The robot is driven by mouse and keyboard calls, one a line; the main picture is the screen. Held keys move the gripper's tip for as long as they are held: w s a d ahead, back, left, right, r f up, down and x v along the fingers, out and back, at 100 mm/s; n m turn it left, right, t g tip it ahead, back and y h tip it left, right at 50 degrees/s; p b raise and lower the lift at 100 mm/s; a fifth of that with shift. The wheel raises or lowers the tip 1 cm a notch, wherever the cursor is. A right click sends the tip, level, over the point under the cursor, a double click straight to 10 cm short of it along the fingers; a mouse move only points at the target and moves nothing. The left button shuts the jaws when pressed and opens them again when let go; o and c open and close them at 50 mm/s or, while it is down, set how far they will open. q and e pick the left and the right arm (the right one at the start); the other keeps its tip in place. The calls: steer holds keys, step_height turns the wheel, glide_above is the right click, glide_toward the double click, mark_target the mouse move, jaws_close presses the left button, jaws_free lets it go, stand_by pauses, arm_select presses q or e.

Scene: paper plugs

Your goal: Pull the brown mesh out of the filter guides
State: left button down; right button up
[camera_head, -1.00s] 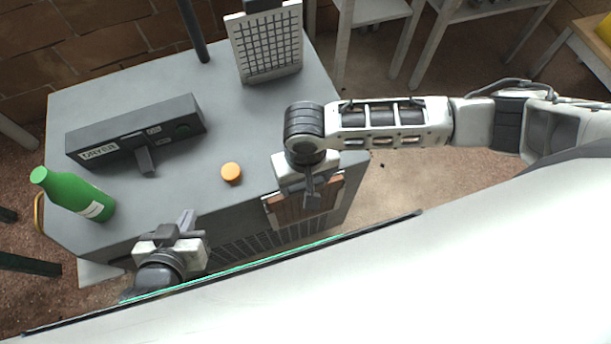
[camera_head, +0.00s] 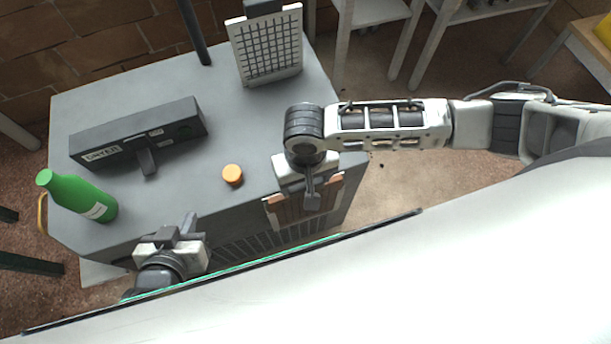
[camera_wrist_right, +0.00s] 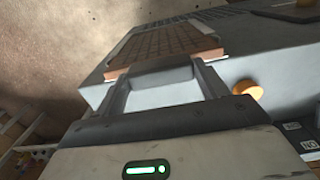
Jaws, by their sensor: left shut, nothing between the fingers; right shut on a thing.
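The brown mesh (camera_head: 291,211) is a brown grid panel at the front right side of the grey cabinet. It also shows in the right wrist view (camera_wrist_right: 165,42), where its near edge meets my fingers. My right gripper (camera_head: 312,201) is shut on the mesh's upper edge and partly hides it. My left gripper (camera_head: 188,222) is shut and empty near the cabinet's front left edge, apart from the mesh. The filter guides cannot be made out clearly.
The grey cabinet top (camera_head: 240,130) holds a dark dryer box (camera_head: 138,134), a green bottle (camera_head: 78,196), an orange knob (camera_head: 232,174) and an upright white-framed grid (camera_head: 266,46). White stools stand behind.

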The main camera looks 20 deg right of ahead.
steer(key=shift+r+p, duration=0.3)
steer(key=shift+p, duration=0.05)
stand_by(0.5)
steer(key=shift+r+p, duration=1.2)
steer(key=shift+r, duration=0.2)
step_height(320, 180, up, 14)
steer(key=shift+r, duration=0.15)
stand_by(3.7)
steer(key=shift+r, duration=0.2)
steer(key=shift+r, duration=1.35)
